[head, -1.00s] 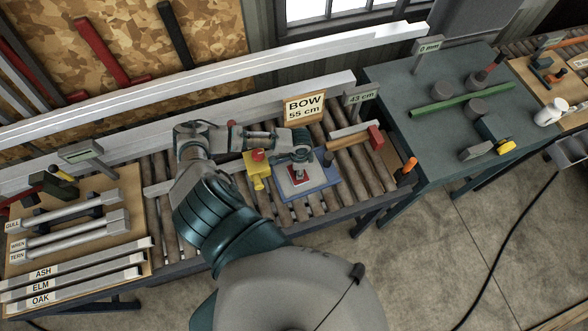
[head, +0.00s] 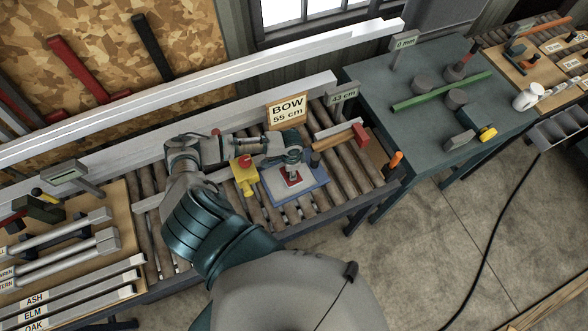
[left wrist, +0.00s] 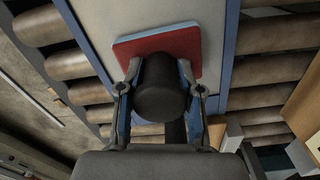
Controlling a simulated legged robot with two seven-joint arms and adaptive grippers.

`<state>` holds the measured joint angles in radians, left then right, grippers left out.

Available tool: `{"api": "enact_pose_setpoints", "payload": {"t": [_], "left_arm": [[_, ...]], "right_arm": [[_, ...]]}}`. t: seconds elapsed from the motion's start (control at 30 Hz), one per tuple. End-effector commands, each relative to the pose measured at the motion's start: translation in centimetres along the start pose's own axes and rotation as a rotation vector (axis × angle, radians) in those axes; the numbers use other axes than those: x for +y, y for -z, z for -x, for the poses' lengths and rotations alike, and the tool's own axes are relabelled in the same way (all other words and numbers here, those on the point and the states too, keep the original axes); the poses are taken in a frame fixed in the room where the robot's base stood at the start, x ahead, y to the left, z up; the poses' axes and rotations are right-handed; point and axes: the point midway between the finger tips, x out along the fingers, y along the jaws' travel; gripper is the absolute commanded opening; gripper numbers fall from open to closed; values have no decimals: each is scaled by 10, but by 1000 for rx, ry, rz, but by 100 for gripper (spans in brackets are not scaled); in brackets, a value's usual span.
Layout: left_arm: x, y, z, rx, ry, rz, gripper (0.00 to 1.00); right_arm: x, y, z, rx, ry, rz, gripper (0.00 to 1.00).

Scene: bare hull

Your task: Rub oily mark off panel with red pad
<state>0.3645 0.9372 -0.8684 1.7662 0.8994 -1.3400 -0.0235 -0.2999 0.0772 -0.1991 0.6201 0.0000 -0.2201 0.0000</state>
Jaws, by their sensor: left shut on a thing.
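The panel (head: 311,194) is a flat pale grey plate with a blue border, lying on the roller conveyor; it also shows in the left wrist view (left wrist: 105,18). The red pad (head: 286,183) sits over it, and in the left wrist view (left wrist: 190,42) it is a square with a pale blue layer and a dark round handle (left wrist: 160,90). My left gripper (left wrist: 160,105) is shut on this handle, a finger on each side. The pad appears to lie on or just above the panel; I cannot tell contact. No oily mark is visible; pad and gripper hide part of the panel. My right gripper is not in view.
A yellow block with a red knob (head: 244,176) stands just left of the panel. A wood-handled, red-headed tool (head: 345,138) lies to its right. The BOW 55 cm sign (head: 287,112) stands behind. A teal table (head: 420,125) is farther right.

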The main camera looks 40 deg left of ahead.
Motion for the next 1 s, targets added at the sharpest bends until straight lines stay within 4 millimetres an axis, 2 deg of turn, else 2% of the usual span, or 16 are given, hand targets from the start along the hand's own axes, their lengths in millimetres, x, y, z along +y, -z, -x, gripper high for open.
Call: {"api": "enact_pose_setpoints", "payload": {"t": [0.2,0.47,0.83,1.0], "left_arm": [[4,-17,0,-3,0,0,7],[6,-24,-1,-2,-1,0,7],[14,-51,-3,-6,-2,0,8],[14,-54,-4,-6,-2,0,8]], "right_arm": [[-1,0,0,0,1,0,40],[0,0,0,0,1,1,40],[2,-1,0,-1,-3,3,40],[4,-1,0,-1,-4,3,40]]}}
